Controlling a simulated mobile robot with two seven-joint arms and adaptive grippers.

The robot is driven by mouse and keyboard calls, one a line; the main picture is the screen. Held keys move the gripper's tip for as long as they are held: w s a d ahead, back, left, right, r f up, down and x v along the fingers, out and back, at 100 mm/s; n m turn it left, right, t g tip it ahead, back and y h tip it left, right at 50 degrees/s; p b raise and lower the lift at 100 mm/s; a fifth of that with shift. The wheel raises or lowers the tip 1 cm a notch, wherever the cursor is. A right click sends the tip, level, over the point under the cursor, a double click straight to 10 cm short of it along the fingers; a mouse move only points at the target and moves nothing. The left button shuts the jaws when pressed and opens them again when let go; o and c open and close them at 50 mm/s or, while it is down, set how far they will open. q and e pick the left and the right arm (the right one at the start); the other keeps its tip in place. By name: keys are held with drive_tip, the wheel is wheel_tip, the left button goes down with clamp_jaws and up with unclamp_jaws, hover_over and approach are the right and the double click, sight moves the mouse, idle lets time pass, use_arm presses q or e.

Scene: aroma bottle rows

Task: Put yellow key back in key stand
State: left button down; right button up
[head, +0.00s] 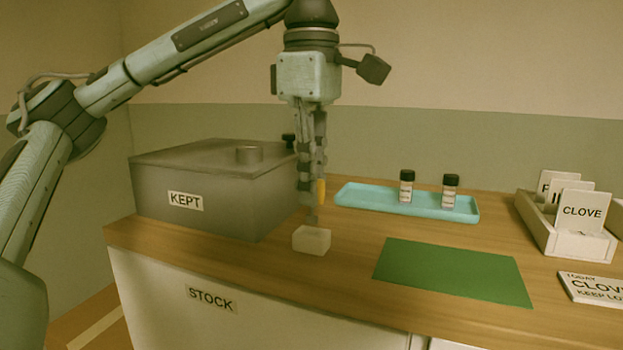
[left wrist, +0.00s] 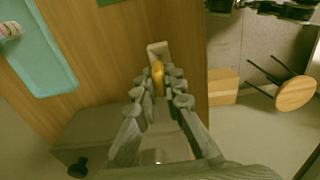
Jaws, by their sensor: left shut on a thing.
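My left gripper (head: 314,200) points straight down and is shut on the yellow key (head: 321,192). The key's yellow part shows between the fingers in the left wrist view (left wrist: 158,76). The key stand, a small pale block (head: 312,240), sits on the wooden counter near its front edge, right below the fingers. It also shows just beyond the fingertips in the left wrist view (left wrist: 157,48). The key's lower end is hard to make out, and I cannot tell whether it touches the stand or is in it. My right gripper is not in view.
A grey lidded box (head: 215,190) labelled KEPT stands close left of the gripper. A turquoise tray (head: 370,204) with two dark-capped bottles lies behind right. A green mat (head: 453,272) is at the right, with a card holder (head: 550,235) and a sign (head: 595,287) beyond.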

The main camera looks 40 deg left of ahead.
use_arm(q)
drive_tip(key=shift+p, duration=0.5)
idle(0.9)
drive_tip(key=shift+p, duration=0.5)
idle(0.5)
drive_tip(key=shift+f+b, duration=1)
drive_tip(key=shift+f, duration=0.65)
drive_tip(key=c, duration=1.5)
unclamp_jaws()
drive_tip(key=shift+c, duration=0.2)
drive_tip(key=shift+r, duration=0.1)
wheel_tip(320, 180, up, 12)
drive_tip(key=shift+f, duration=0.1)
